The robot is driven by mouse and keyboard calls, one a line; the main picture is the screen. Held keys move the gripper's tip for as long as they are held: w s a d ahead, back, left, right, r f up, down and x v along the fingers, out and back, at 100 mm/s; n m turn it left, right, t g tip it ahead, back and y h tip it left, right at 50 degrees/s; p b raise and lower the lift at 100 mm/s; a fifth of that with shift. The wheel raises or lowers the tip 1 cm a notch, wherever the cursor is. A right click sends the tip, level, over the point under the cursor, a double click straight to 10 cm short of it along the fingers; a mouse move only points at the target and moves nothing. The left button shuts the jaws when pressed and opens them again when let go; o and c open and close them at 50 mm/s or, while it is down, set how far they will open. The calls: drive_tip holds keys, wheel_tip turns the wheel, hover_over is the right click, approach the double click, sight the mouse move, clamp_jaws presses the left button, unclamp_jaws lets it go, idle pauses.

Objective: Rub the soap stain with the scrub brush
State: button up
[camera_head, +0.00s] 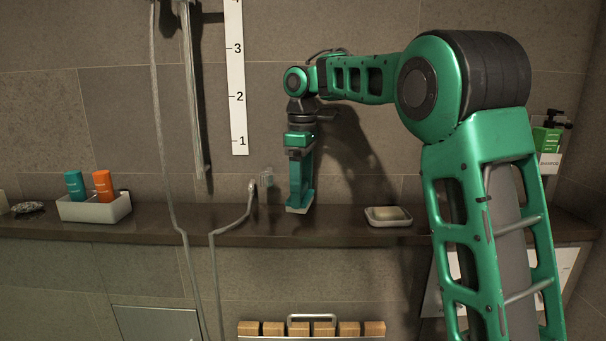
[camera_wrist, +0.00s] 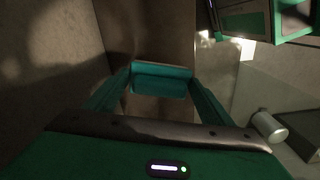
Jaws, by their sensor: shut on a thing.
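My gripper (camera_head: 301,178) points straight down over the dark ledge (camera_head: 343,231) along the wall. It is shut on a teal block, which seems to be the scrub brush (camera_head: 299,207), with a paler underside low at the ledge. In the wrist view the brush (camera_wrist: 161,83) sits between the two green fingers. Whether it touches the ledge I cannot tell. I cannot make out a soap stain in either view; the brush and gripper may cover it.
A soap dish (camera_head: 388,216) with a pale bar is right of my gripper. A light tray (camera_head: 95,208) holds a blue bottle (camera_head: 75,184) and an orange bottle (camera_head: 104,184) at left.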

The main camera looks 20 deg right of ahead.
drive_tip(key=shift+s+d+r, duration=0.1)
drive_tip(key=shift+r, duration=1.8)
